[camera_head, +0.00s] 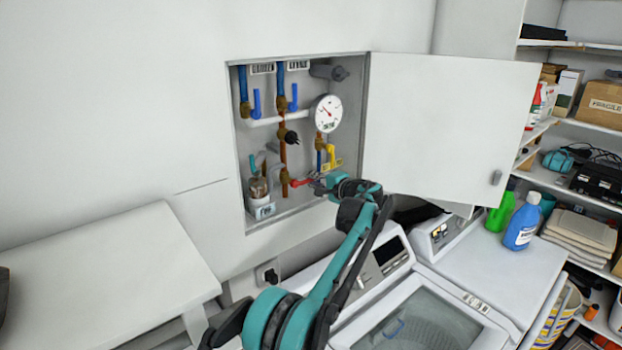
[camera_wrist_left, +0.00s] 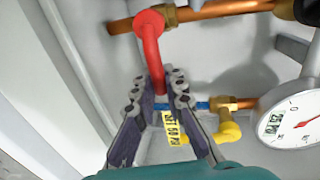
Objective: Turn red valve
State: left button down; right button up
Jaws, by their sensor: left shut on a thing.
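The red valve (camera_head: 299,182) sits low in the open wall cabinet, on a copper pipe. In the left wrist view its red handle (camera_wrist_left: 150,45) runs from a round hub down between the fingers. My left gripper (camera_head: 318,183) reaches into the cabinet from the right side of the valve. In the left wrist view the gripper (camera_wrist_left: 162,88) has its two fingers on either side of the red handle's end, shut on it. My right gripper does not show in either view.
The cabinet door (camera_head: 440,125) stands open to the right of my arm. A yellow valve (camera_head: 331,157) and a pressure gauge (camera_head: 326,113) are close to the gripper. Blue valves (camera_head: 256,103) sit higher up. A washing machine (camera_head: 405,310) stands below.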

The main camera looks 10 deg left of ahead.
pick_arm(q)
jog(key=shift+f, duration=0.15)
dwell(0.4)
jog(key=c, duration=1.6)
grip_release()
jog(key=shift+d, duration=0.1)
jog(key=shift+o, duration=0.2)
jog(key=v, duration=1.2)
jog(key=shift+f, duration=0.1)
jog(key=s+a+f+n+g+h+b, duration=0.1)
jog(key=s+a+f+h+b, duration=0.15)
jog(key=s+f+b, duration=0.3)
jog(key=s+a+f+n+g+h+b, duration=0.1)
jog(key=s+a+f+b, duration=0.3)
jog(key=s+f, duration=0.3)
jog(key=s+a+f+g+h+b, duration=0.1)
jog(key=s+a+f+h+b, duration=0.15)
jog(key=s+f+b, duration=0.3)
jog(key=s+d+f+n+h+b, duration=0.1)
jog(key=s+f+n+h+b, duration=0.1)
jog(key=s+f+b, duration=0.5)
jog(key=s+d+f+n+h+b, duration=0.1)
jog(key=s+f+n+h+b, duration=0.2)
jog(key=s+f+b, duration=0.5)
jog(key=s+f+h, duration=0.1)
jog(key=s+f, duration=1)
jog(key=f, duration=0.5)
jog(key=shift+d+f, duration=0.3)
jog(key=shift+d, duration=0.1)
